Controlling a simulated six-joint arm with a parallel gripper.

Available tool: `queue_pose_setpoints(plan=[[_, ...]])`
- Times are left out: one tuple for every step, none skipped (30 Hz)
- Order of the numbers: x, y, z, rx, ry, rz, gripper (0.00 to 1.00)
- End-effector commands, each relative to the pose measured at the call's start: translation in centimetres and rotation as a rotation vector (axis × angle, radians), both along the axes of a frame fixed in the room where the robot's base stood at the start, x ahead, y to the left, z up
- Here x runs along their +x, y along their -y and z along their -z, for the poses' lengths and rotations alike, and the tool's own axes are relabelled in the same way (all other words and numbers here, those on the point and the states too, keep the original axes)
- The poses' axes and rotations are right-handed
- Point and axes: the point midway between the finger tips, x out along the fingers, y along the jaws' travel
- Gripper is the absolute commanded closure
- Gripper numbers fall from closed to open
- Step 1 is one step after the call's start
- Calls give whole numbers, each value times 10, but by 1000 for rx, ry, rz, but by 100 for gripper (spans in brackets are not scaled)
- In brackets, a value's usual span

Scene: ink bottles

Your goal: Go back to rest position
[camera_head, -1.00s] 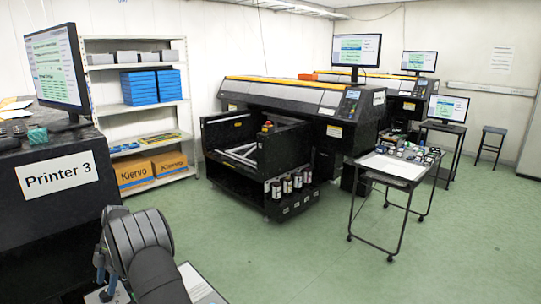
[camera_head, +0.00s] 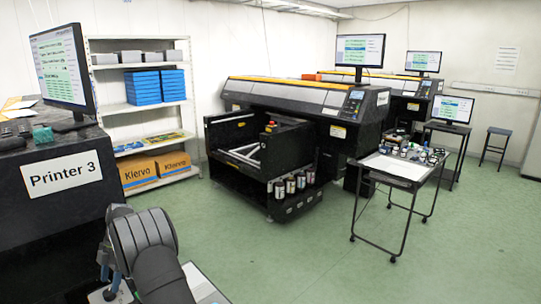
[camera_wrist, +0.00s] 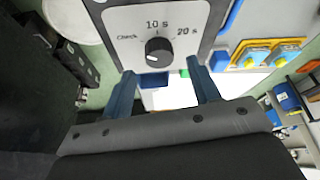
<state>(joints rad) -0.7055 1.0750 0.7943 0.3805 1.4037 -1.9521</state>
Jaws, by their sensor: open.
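In the wrist view my gripper (camera_wrist: 164,90) is open, its two blue fingers apart with nothing held between them. Beyond the fingertips is a grey panel (camera_wrist: 190,15) with a black dial knob (camera_wrist: 158,51) marked Check, 10 s and 20 s. In the head view my arm is folded at the lower left; the gripper itself cannot be made out there. Ink bottles (camera_head: 290,186) stand in a row on the front of the middle printer (camera_head: 265,150).
A Printer 3 cabinet (camera_head: 62,182) with a monitor (camera_head: 62,68) is at the left. A wheeled table (camera_head: 400,168) with small items stands at the right. Blue and yellow items (camera_wrist: 252,55) lie right of the panel. Green floor (camera_head: 300,260) is open in front.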

Motion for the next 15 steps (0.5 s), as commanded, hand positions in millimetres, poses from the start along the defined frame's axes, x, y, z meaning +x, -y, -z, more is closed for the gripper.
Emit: queue_pose_setpoints(plan=[[5, 2, -11, 3, 3, 2, 44], [6, 4, -16, 2, 2, 1, 44], [9, 5, -23, 2, 3, 2, 44], [11, 7, -29, 2, 3, 2, 44], [13, 8, -35, 2, 3, 2, 44], [16, 10, -42, 2, 3, 2, 44], [18, 11, -48, 2, 3, 2, 44], [20, 12, -53, 3, 3, 2, 44], [22, 14, -60, 2, 2, 1, 44], [24, 15, -66, 3, 3, 2, 44], [26, 16, -71, 2, 2, 1, 44], [28, 18, -78, 3, 3, 2, 44], [30, 19, -84, 3, 3, 2, 44], [32, 20, -89, 3, 3, 2, 44], [35, 22, -96, 3, 3, 2, 44]])
